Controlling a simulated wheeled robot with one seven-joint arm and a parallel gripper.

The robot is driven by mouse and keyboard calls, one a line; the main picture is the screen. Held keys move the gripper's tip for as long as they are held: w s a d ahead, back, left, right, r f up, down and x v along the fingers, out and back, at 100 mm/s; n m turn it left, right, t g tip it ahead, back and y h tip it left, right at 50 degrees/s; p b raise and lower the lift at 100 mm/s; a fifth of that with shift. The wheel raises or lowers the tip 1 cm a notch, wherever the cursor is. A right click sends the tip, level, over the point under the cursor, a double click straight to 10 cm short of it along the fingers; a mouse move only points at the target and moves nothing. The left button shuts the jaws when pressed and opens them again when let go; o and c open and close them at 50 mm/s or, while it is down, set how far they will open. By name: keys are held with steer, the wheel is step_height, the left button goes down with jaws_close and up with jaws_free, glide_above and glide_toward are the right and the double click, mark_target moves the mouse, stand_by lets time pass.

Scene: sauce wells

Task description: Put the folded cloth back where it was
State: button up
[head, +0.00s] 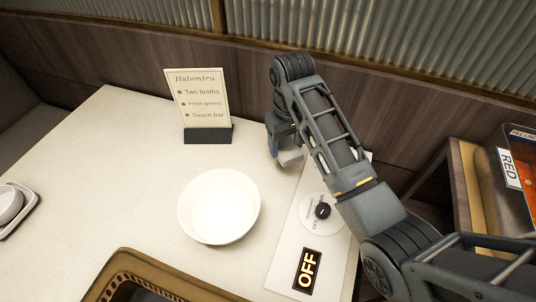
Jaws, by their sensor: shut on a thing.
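My gripper (281,147) is at the back of the white table, right of the menu stand, and is mostly hidden by its own arm. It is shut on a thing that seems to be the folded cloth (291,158). Only a small pale grey piece of it shows below the jaws. I cannot tell whether it touches the table or hangs just above it. No other cloth is in view.
A white bowl (219,206) stands mid-table. The menu stand (199,106) is behind it. A control panel (283,262) with a black knob (322,211) and an OFF sign (307,270) lies at right. A brown-rimmed tray (122,263) is in front. A small dish (10,203) is far left.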

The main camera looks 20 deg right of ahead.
glide_above(269, 160)
step_height(269, 160, down, 3)
steer(key=shift+r, duration=0.1)
steer(key=shift+f, duration=2)
steer(key=shift+f, duration=0.1)
steer(key=o, duration=1.1)
step_height(269, 160, up, 12)
steer(key=shift+r, duration=0.15)
